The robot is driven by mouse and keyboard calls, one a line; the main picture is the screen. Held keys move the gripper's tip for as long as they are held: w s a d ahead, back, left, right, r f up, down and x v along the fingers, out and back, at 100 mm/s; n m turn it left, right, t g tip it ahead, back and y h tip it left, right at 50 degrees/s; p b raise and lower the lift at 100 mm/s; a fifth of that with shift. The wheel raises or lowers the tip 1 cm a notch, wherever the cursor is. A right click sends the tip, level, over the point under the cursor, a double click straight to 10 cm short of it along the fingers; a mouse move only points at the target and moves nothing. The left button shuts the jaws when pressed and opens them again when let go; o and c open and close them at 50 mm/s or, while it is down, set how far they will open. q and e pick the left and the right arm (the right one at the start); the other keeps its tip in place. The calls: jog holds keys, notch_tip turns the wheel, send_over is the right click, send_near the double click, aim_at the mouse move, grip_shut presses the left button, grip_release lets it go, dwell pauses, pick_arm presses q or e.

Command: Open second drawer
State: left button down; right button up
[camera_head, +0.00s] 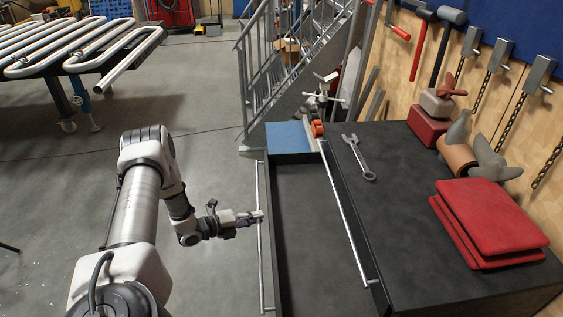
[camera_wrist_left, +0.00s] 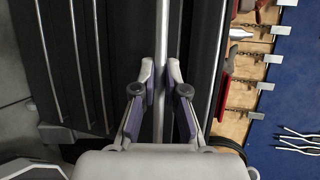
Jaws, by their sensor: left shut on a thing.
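The dark drawer cabinet (camera_head: 420,230) stands at the right with a long silver handle on its top drawer (camera_head: 345,215). A drawer below that one is pulled out, and its dark inside (camera_head: 318,240) shows. My left gripper (camera_head: 258,217) is at the long silver handle bar (camera_head: 262,265) of this pulled-out drawer. In the left wrist view, my left gripper's fingers (camera_wrist_left: 162,85) are on both sides of the bar (camera_wrist_left: 162,40) and shut on it. More drawer handles (camera_wrist_left: 74,60) show to its left there. My right gripper is not in view.
A wrench (camera_head: 357,158), red pads (camera_head: 490,225) and a clamp-like red object (camera_head: 430,120) lie on the cabinet top. A metal staircase (camera_head: 290,70) stands behind. A rack of serpentine coils (camera_head: 80,45) is at the far left.

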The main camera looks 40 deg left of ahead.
pick_arm(q)
jog(key=s+a, duration=0.1)
jog(key=s, duration=0.1)
jog(key=s+a, duration=0.2)
jog(key=shift+a+f+p, duration=0.1)
jog(key=shift+p, duration=0.3)
jog(key=c, duration=1.2)
grip_release()
jog(key=v, duration=0.7)
jog(key=shift+s, duration=0.2)
jog(key=shift+a, duration=0.1)
